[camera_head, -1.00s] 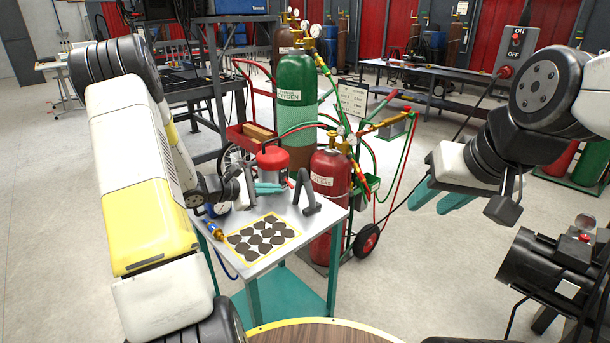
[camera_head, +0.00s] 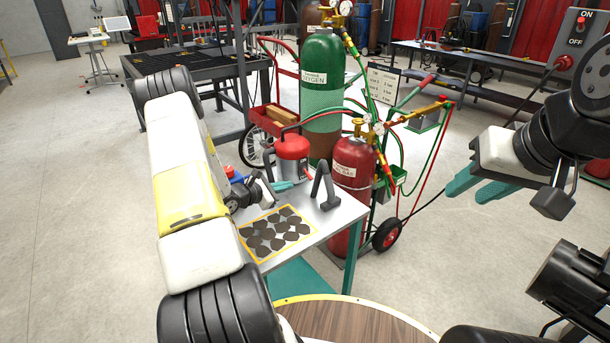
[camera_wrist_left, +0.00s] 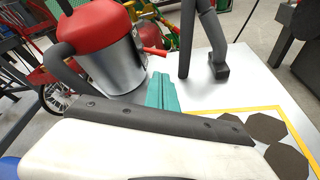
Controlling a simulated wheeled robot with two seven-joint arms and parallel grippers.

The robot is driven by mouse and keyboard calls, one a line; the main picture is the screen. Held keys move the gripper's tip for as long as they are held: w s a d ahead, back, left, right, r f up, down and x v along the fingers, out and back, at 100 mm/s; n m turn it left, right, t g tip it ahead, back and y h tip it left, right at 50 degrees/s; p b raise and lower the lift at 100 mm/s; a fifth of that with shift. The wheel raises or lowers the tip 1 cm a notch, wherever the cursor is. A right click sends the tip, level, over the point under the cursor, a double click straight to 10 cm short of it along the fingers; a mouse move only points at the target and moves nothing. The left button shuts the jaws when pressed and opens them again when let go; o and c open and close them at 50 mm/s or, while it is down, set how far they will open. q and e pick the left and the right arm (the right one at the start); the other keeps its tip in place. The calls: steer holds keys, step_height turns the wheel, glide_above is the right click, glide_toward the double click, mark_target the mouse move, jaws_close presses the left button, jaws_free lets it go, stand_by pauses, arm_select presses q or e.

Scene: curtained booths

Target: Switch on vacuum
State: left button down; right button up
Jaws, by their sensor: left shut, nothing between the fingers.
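A grey ON/OFF switch box (camera_head: 583,32) with a red button hangs at the top right of the head view, on a dark cable. A silver canister with a red lid (camera_head: 292,147) stands on the small table; it also shows in the left wrist view (camera_wrist_left: 113,58). I cannot tell if it is the vacuum. My left gripper (camera_head: 284,187) is shut and empty, just in front of the canister. Its teal fingers (camera_wrist_left: 162,92) are together in the left wrist view. My right gripper (camera_head: 478,188) is open and empty, in the air below the switch box.
The small table (camera_head: 330,215) carries a grey angled stand (camera_head: 325,188) and a yellow-framed sheet of dark pieces (camera_head: 297,214). A red cylinder (camera_head: 352,190) and a green cylinder (camera_head: 322,70) stand behind it. Bare floor lies at left.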

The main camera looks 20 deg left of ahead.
mark_target(310, 178)
arm_select(q)
steer(key=x, duration=0.8)
steer(key=shift+w+d, duration=0.15)
steer(key=shift+d+r+n+g+h, duration=0.1)
steer(key=shift+r+n+g+h, duration=0.2)
steer(key=shift+n, duration=0.3)
steer(key=n, duration=0.1)
steer(key=r+n+g+h, duration=0.1)
steer(key=n, duration=0.1)
steer(key=shift+s+d+r, duration=0.15)
steer(key=shift+s+r, duration=0.1)
steer(key=shift+r, duration=1.35)
